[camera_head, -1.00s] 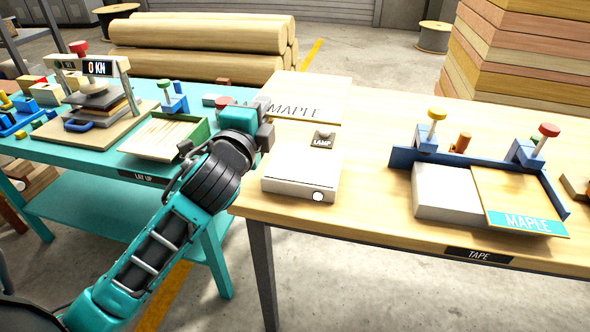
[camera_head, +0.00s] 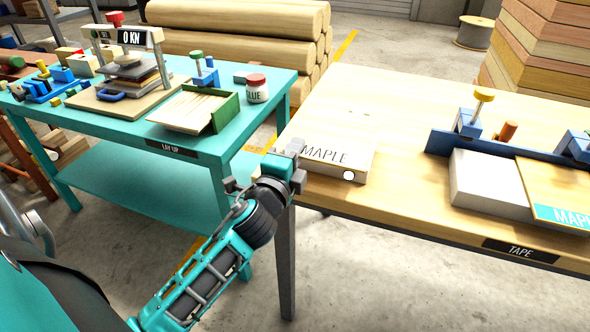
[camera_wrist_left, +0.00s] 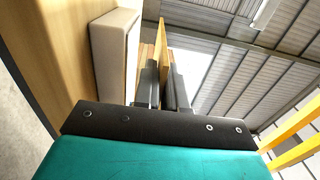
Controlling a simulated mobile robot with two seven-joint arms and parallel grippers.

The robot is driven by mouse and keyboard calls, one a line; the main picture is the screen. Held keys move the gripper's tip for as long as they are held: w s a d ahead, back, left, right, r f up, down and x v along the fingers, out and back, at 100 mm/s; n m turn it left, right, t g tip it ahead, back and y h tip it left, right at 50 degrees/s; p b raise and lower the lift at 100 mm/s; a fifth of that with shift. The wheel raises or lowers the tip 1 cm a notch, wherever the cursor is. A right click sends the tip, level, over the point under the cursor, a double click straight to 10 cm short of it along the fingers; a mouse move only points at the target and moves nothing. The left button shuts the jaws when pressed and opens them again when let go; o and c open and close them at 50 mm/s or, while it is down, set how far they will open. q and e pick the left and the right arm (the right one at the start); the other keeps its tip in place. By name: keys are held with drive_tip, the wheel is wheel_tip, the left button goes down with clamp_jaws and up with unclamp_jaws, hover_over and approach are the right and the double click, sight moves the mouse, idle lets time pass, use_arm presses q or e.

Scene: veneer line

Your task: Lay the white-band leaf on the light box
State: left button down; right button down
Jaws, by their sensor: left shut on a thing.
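The white-band leaf (camera_head: 332,154), a thin wooden sheet marked MAPLE, is over the light box in the head view, its white band toward the front edge. My left gripper (camera_head: 291,160) is shut on its left side. The light box (camera_head: 322,171) is a low white box with a round white knob; the leaf hides most of its top. In the left wrist view the leaf (camera_wrist_left: 160,58) stands edge-on between the fingers (camera_wrist_left: 163,85), with a gap to the light box (camera_wrist_left: 114,52). My right gripper is not in view.
On the TAPE table a blue fence (camera_head: 505,150) with clamps stands to the right, beside a grey block (camera_head: 488,185) and another MAPLE leaf (camera_head: 555,190).

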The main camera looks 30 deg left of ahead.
use_arm(q)
drive_tip(key=shift+f+b, duration=0.6)
drive_tip(key=shift+f, duration=1.2)
drive_tip(key=shift+f, duration=0.1)
drive_tip(key=c, duration=1.2)
unclamp_jaws()
